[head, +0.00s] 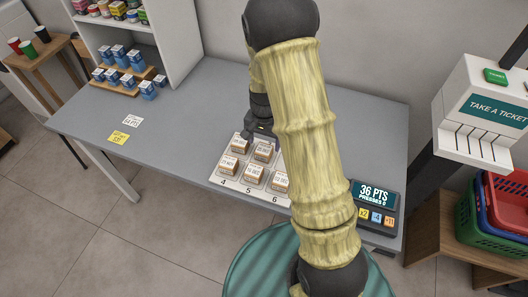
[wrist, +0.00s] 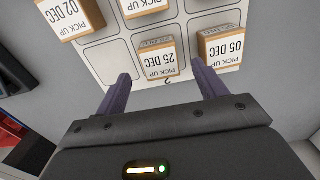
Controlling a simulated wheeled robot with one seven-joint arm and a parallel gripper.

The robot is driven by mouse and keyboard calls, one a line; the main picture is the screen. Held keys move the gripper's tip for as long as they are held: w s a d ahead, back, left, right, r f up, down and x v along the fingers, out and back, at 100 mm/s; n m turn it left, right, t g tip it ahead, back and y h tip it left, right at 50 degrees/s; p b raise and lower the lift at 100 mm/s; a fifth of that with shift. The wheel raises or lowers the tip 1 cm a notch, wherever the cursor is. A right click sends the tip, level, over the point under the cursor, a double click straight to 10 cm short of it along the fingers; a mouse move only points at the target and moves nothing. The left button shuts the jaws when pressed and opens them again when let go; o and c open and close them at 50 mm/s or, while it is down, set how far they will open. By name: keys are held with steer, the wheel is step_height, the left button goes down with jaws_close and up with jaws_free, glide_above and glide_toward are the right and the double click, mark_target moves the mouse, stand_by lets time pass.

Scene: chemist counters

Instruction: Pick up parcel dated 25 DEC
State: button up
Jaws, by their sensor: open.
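The parcel dated 25 DEC (wrist: 158,58) is a small white-and-brown box. In the wrist view it stands on the white board beside a printed 2, its text upside down. My gripper (wrist: 161,76) is open and empty, its two purple fingers apart on either side of the parcel's near end. No contact shows. In the head view my gripper (head: 262,130) is over the back of the board, partly hidden by my arm. The dates there are too small to tell apart surely.
The parcel dated 05 DEC (wrist: 221,48) stands close to the right finger. The parcel dated 02 DEC (wrist: 70,14) is at upper left. The white board (head: 222,178) lies on the grey counter (head: 180,130). A points display (head: 374,195) stands at its right.

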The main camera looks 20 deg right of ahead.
mark_target(264, 149)
steer(key=shift+f+p, duration=0.4)
steer(key=shift+f, duration=2.2)
steer(key=c, duration=1.1)
steer(key=shift+r, duration=0.1)
step_height(264, 149, up, 10)
steer(key=shift+f, duration=0.1)
